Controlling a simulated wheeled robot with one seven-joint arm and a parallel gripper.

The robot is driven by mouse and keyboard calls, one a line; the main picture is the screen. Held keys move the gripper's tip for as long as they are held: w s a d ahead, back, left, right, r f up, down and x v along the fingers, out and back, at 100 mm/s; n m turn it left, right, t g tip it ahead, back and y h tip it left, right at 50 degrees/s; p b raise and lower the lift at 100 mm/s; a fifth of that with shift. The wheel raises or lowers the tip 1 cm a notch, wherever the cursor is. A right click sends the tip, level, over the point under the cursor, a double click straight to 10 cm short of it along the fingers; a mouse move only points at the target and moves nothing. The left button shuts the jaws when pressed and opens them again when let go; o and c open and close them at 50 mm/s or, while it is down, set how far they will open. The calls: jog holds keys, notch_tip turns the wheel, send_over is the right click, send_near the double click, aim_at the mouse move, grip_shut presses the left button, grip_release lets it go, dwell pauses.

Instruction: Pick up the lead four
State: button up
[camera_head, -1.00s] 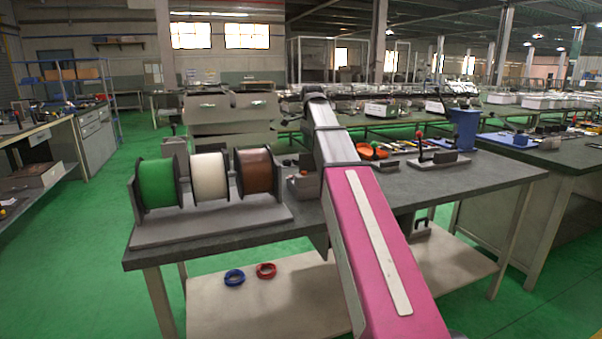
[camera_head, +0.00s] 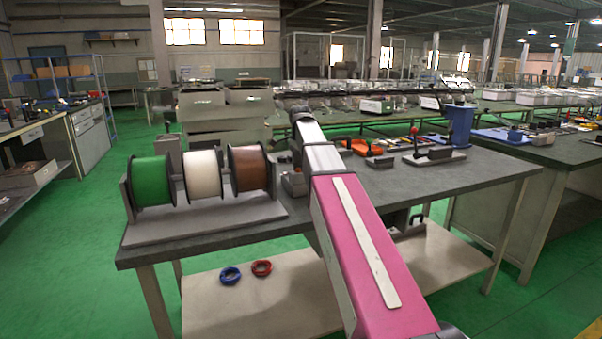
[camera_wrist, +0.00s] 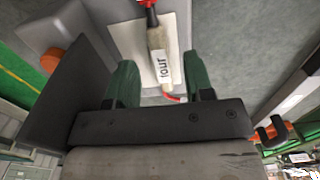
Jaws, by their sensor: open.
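The lead four (camera_wrist: 158,45) shows in the wrist view, with a white label reading "four", a dark band and red at its far end. A bit of red wire curves out near its close end. It lies on or just above a pale square plate (camera_wrist: 126,40). My gripper (camera_wrist: 160,72) is open, with one dark green finger to the left of the lead and one to the right. Gaps show on both sides, and I cannot tell the height between fingers and lead. In the head view my arm hides the gripper and the lead.
A rack with green (camera_head: 152,183), white (camera_head: 203,175) and brown (camera_head: 248,169) spools stands on the workbench (camera_head: 410,187) at left. Blue and red coils (camera_head: 261,268) lie on the lower shelf.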

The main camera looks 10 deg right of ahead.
notch_tip(320, 180, down, 2)
grip_shut()
dwell(0.3)
